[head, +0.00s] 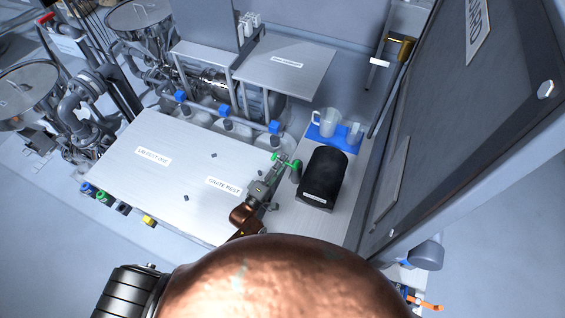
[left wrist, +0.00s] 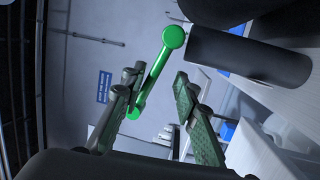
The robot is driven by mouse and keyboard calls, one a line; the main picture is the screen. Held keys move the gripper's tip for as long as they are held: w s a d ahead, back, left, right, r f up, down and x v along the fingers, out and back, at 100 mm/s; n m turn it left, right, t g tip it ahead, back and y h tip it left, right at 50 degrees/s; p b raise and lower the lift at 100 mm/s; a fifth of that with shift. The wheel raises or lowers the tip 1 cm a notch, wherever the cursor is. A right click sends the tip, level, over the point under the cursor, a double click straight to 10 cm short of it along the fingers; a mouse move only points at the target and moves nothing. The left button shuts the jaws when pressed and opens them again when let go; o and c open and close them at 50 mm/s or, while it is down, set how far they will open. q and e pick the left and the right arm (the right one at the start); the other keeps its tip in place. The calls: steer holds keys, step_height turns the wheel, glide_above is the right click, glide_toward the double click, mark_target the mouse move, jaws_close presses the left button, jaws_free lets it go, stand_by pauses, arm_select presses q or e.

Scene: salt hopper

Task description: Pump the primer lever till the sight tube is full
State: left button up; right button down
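The green primer lever (head: 285,160) is beside a short dark upright cylinder (head: 296,172), at the right end of the metal bench. In the left wrist view the lever (left wrist: 155,70) is a green bar with a round end, and the dark cylinder (left wrist: 250,55) is to its right. My left gripper (head: 270,174) is close to the lever. In the left wrist view its two fingers (left wrist: 158,80) are apart, with the green bar showing in the gap between them. I cannot tell whether either finger touches it. I cannot make out the sight tube. My right gripper is not in view.
A black box (head: 323,180) stands close right of the lever. Behind it, a clear jug (head: 325,121) stands on a blue mat (head: 314,131). A large dark panel (head: 460,110) rises at the right. The labelled bench top (head: 180,185) at left is mostly clear.

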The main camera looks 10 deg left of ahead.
arm_select(q)
steer(key=v, duration=1.2)
steer(key=shift+d, duration=0.1)
